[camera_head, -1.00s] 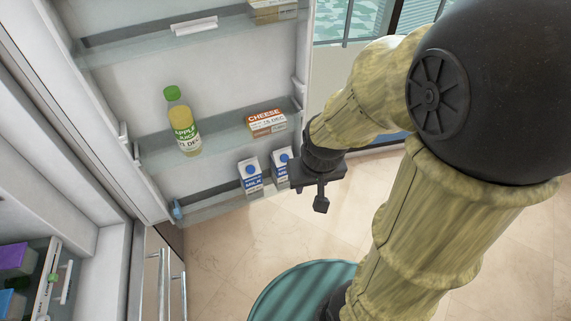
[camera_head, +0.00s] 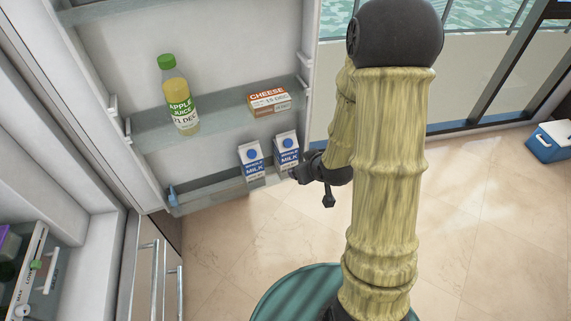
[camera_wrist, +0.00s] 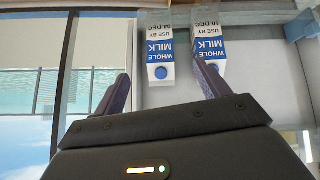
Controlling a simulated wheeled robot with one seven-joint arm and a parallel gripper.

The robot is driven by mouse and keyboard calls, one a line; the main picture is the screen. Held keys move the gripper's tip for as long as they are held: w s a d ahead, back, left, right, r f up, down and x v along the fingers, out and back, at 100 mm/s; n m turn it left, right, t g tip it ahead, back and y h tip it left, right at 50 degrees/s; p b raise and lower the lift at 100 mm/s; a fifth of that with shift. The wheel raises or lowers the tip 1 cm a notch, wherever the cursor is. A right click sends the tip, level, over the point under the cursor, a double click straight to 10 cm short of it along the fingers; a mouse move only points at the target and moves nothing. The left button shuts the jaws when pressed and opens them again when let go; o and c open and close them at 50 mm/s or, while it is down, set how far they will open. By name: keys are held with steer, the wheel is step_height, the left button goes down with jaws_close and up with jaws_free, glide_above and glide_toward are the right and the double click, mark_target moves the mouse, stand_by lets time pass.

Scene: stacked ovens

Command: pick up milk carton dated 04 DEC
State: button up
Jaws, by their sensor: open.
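Two white-and-blue milk cartons stand side by side on the lowest fridge door shelf. The right one (camera_head: 287,152) shows upside down in the wrist view (camera_wrist: 160,45), and its date appears to read 04 DEC. The left one (camera_head: 252,164) also shows in the wrist view (camera_wrist: 209,42), with a date that looks like 10 DEC. My gripper (camera_head: 300,172) is open and empty beside the right carton. In the wrist view its fingers (camera_wrist: 164,78) point toward the cartons. The apparent 04 DEC carton lies between their lines, and one finger overlaps the other carton's near edge.
The door shelf above holds an apple juice bottle (camera_head: 179,98) and a cheese box (camera_head: 269,100). The lowest shelf's front lip (camera_head: 215,194) runs below the cartons. Open tiled floor lies to the right, with a blue cooler (camera_head: 550,142) far off.

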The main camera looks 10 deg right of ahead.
step_height(320, 180, down, 15)
steer(key=d+m+t+y+b, duration=0.1)
steer(key=t+y+b, duration=0.1)
steer(key=t+b, duration=0.7)
steer(key=shift+w+d+m+t+b, duration=0.15)
steer(key=shift+w+m+t+b, duration=0.2)
steer(key=shift+b, duration=0.7)
steer(key=shift+w+f, duration=0.1)
steer(key=b, duration=1.3)
glide_toward(290, 163)
steer(key=w, duration=0.5)
steer(key=w+a, duration=0.1)
steer(key=w, duration=0.1)
steer(key=shift+w, duration=0.2)
steer(key=shift+w+a, duration=0.15)
steer(key=shift+w, duration=0.3)
